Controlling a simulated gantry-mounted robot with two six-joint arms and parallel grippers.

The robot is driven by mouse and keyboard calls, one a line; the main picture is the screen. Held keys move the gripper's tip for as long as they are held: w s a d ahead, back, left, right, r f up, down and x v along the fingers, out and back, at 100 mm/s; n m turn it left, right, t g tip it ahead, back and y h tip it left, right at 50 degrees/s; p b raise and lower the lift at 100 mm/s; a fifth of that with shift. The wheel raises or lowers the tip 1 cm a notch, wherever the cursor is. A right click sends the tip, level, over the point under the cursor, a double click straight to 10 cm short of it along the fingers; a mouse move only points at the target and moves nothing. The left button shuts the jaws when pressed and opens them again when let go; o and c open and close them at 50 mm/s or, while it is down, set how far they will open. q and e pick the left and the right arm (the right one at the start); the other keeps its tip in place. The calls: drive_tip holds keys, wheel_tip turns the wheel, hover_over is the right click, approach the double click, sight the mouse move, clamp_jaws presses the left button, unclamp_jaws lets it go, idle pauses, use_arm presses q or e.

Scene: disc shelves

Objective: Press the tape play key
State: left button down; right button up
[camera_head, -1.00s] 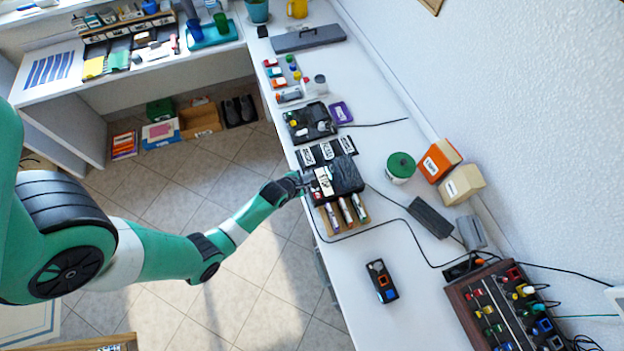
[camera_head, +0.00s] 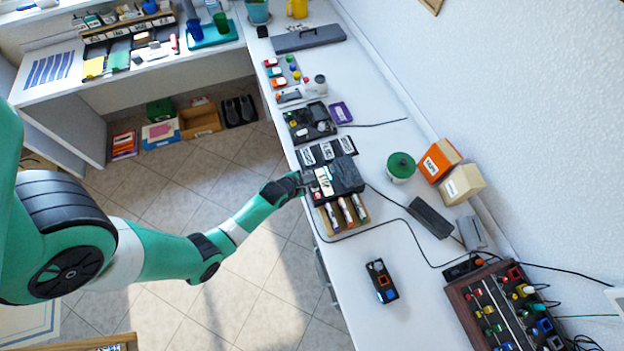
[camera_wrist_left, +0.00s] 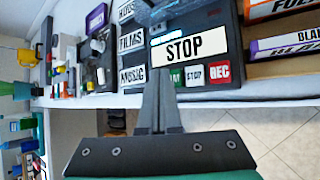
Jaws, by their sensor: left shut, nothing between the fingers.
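The black tape machine (camera_head: 345,174) sits at the table's near edge. In the left wrist view its top (camera_wrist_left: 222,14) carries a large label reading STOP (camera_wrist_left: 184,48). Below the label are a green key (camera_wrist_left: 177,77), partly hidden by my fingers, a white STOP key (camera_wrist_left: 194,76) and a red REC key (camera_wrist_left: 220,73). My left gripper (camera_head: 305,184) is shut and empty at the machine's front edge. In the wrist view its fingertips (camera_wrist_left: 155,75) overlap the left side of the green key; I cannot tell whether they touch it. My right gripper is not in view.
A black cable crosses the table. A small black device (camera_head: 381,281) and a wooden control box (camera_head: 500,310) lie nearer the bottom right.

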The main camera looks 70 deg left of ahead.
use_arm(q)
drive_tip(key=shift+f, duration=0.1)
drive_tip(key=shift+f+b, duration=0.3)
drive_tip(key=shift+b, duration=0.1)
drive_tip(key=shift+f+b, duration=0.45)
idle(0.6)
drive_tip(key=shift+r, duration=0.15)
drive_tip(key=shift+r+p, duration=0.75)
drive_tip(key=shift+p, duration=0.1)
drive_tip(key=shift+r, duration=0.1)
wheel_tip(320, 180, up, 5)
drive_tip(key=p, duration=0.4)
drive_tip(key=shift+p, duration=0.4)
idle(0.3)
